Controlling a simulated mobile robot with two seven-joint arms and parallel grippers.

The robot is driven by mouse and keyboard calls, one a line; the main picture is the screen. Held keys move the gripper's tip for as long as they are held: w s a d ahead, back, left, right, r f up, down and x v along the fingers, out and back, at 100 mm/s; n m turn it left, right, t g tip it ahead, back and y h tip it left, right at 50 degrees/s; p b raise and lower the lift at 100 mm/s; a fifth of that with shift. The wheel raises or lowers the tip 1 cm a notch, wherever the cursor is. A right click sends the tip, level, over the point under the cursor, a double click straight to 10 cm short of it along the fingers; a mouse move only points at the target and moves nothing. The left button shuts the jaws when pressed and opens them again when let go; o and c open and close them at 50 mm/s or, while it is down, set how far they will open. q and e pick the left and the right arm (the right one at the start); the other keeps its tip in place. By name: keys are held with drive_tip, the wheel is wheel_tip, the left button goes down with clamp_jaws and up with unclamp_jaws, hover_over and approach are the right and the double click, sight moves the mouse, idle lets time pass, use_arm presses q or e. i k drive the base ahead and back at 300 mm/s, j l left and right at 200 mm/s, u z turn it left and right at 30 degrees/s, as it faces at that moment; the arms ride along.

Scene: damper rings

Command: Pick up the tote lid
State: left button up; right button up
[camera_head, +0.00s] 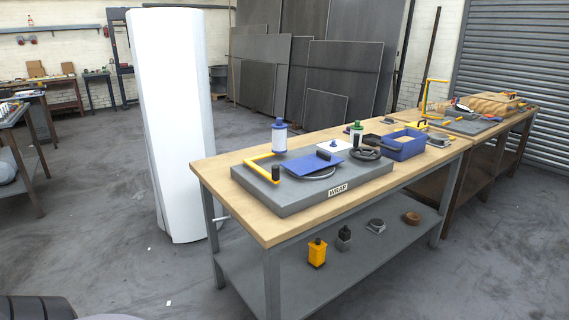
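A flat blue panel, which looks like the tote lid (313,165), lies on the grey slab (290,196) on the near workbench. The open blue tote (410,150) stands farther right on the bench. Neither of my grippers is in view.
A yellow angled bar (258,165), a blue-capped white bottle (279,139), a white box (334,146) and a black handwheel (367,153) crowd around the lid. A tall white column (175,120) stands left of the bench.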

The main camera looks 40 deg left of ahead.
sight(304, 165)
drive_tip(key=u, duration=1.2)
drive_tip(key=i+l+u, duration=0.1)
drive_tip(key=i+l, duration=0.2)
drive_tip(key=i+l+u, duration=0.15)
drive_tip(key=i+l, duration=0.2)
drive_tip(key=l, duration=0.15)
drive_tip(key=i+l+u, duration=0.1)
drive_tip(key=i+l, duration=0.15)
drive_tip(key=l, duration=0.15)
drive_tip(key=i+l+u, duration=0.15)
drive_tip(key=i+l, duration=0.15)
drive_tip(key=l, duration=0.2)
drive_tip(key=i+l+u, duration=0.1)
drive_tip(key=i+l, duration=0.15)
drive_tip(key=l, duration=0.2)
drive_tip(key=i+l+u, duration=0.15)
drive_tip(key=l, duration=0.4)
drive_tip(key=i+l+u, duration=0.1)
drive_tip(key=i+l, duration=0.15)
drive_tip(key=l, duration=0.25)
drive_tip(key=i+l+u, duration=0.1)
drive_tip(key=l, duration=0.45)
drive_tip(key=i, duration=0.1)
